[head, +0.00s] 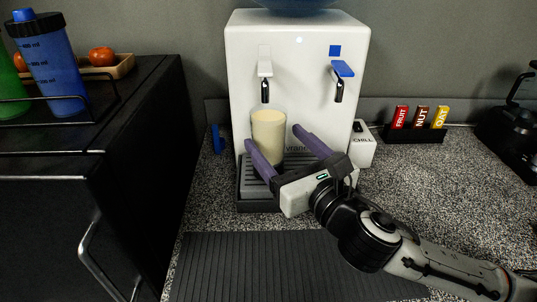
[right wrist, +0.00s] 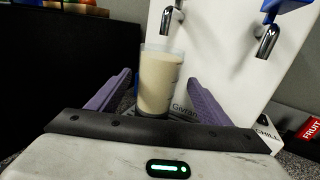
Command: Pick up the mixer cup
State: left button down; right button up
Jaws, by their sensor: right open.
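The mixer cup (head: 268,137) is a clear cup holding a cream-coloured drink. It stands upright on the drip tray (head: 250,189) of the white water dispenser, below the left tap. My right gripper (head: 278,140) is open, with purple fingers reaching toward the cup from the front right. In the right wrist view the cup (right wrist: 158,82) stands between and beyond the two spread fingers (right wrist: 155,92); I cannot tell if either touches it. The cup's base is partly hidden there. My left gripper is not in view.
The dispenser (head: 297,100) stands close behind the cup, its taps above. A white CHILL box (head: 362,148) is to its right, with bars in a black holder (head: 414,134) further right. A black cabinet (head: 90,190) with a blue bottle (head: 50,70) is at left. A ribbed mat (head: 270,268) lies in front.

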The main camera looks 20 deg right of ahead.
jog(key=w, duration=0.2)
jog(key=w+a, duration=0.1)
jog(key=w, duration=0.1)
grip_shut()
jog(key=shift+d+r, duration=0.1)
dwell(0.3)
